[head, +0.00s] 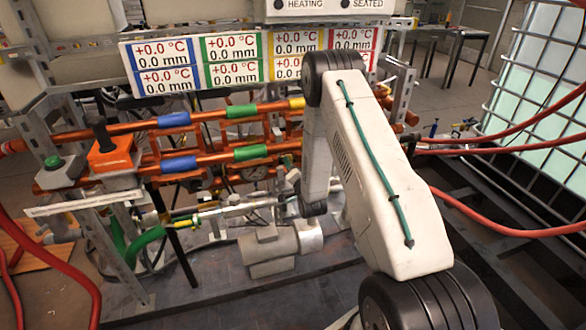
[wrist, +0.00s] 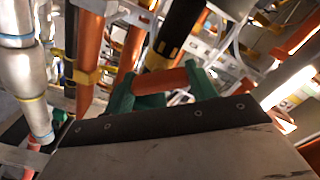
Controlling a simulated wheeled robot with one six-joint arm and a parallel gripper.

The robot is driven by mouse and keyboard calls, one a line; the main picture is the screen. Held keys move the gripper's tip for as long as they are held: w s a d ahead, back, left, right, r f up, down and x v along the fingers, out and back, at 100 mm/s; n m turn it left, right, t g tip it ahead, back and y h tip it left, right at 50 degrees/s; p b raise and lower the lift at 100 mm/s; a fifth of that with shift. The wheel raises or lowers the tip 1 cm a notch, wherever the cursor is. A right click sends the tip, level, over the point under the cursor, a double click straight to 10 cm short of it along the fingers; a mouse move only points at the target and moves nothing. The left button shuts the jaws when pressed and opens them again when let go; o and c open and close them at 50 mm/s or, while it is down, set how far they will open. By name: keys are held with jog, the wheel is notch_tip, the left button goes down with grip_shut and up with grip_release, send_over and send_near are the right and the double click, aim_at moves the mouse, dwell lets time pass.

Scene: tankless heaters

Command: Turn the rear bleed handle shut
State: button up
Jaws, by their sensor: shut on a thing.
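In the wrist view, my gripper (wrist: 160,84) has two green fingers, closed on the sides of a short orange-red bar. This bar (wrist: 165,80) looks like the bleed handle, lying crosswise between the fingers. I cannot tell from its label or place that it is the rear one, nor how far it is turned. A black cylinder with a yellow band (wrist: 180,35) rises just beyond it. In the head view, my pale arm comes down in front of the pipe rack, and its end hides the handle and the fingers.
Orange pipes (head: 215,114) with blue and green sleeves run across the rack. A silvery pipe (wrist: 30,70) stands close at left in the wrist view. Red hoses (head: 500,230) cross at right, before a caged white tank (head: 545,90). An orange box with a black lever (head: 110,155) is at left.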

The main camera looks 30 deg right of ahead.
jog(key=m, duration=0.7)
jog(key=shift+s+d+f, duration=0.1)
dwell(0.4)
jog(key=o, duration=0.7)
jog(key=shift+s, duration=0.15)
jog(key=v, duration=0.7)
jog(key=shift+s, duration=0.25)
